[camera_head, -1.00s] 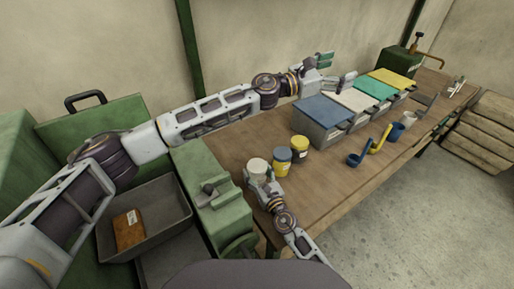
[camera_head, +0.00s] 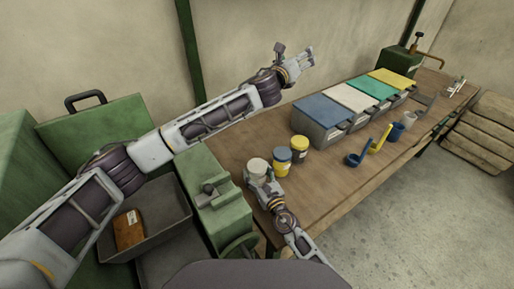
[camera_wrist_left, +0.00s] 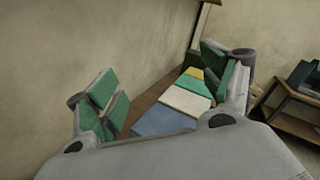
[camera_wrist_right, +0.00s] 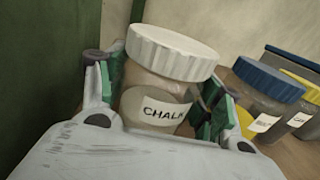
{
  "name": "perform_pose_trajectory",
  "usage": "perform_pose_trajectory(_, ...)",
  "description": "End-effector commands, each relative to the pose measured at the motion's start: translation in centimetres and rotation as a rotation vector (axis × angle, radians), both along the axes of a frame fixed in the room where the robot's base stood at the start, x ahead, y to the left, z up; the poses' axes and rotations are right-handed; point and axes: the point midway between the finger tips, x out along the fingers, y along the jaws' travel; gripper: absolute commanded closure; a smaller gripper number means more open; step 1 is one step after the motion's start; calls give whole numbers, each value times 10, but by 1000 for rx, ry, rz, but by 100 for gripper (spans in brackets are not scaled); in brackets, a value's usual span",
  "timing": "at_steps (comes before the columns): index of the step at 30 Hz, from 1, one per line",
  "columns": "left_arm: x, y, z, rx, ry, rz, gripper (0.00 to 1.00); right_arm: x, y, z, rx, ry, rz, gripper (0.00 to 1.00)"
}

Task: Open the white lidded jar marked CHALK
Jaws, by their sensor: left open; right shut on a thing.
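The CHALK jar (camera_wrist_right: 155,100) has a tan body, a white label and a ribbed white lid (camera_wrist_right: 172,48), which sits on it. In the head view the jar (camera_head: 258,169) is at the near left end of the bench. My right gripper (camera_wrist_right: 155,98) is shut on the jar's body, below the lid, with a green pad on each side; this gripper also shows in the head view (camera_head: 260,182). My left gripper (camera_head: 295,54) is open and empty, raised near the wall, well away from the jar; its spread fingers show in the left wrist view (camera_wrist_left: 165,88).
A blue-lidded jar (camera_head: 282,160) and a yellow-lidded jar (camera_head: 299,149) stand close beside the CHALK jar. Lidded bins, the nearest blue (camera_head: 322,110), line the bench (camera_head: 330,185) further along. A green vise (camera_head: 213,195) stands at its near left.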

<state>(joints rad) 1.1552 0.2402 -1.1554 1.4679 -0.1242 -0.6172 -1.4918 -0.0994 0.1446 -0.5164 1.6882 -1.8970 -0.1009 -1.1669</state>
Motion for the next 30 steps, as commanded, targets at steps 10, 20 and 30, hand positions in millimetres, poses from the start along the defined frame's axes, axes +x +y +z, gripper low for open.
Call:
perform_pose_trajectory(10,11,36,-48,-46,265,172,19,0,0,0,0,1,0,100)
perform_pose_trajectory(20,0,63,-100,-51,533,307,19,0,0,0,0,1,0,100)
perform_pose_trajectory(30,-32,84,-152,-11,822,410,19,0,0,0,0,1,0,100)
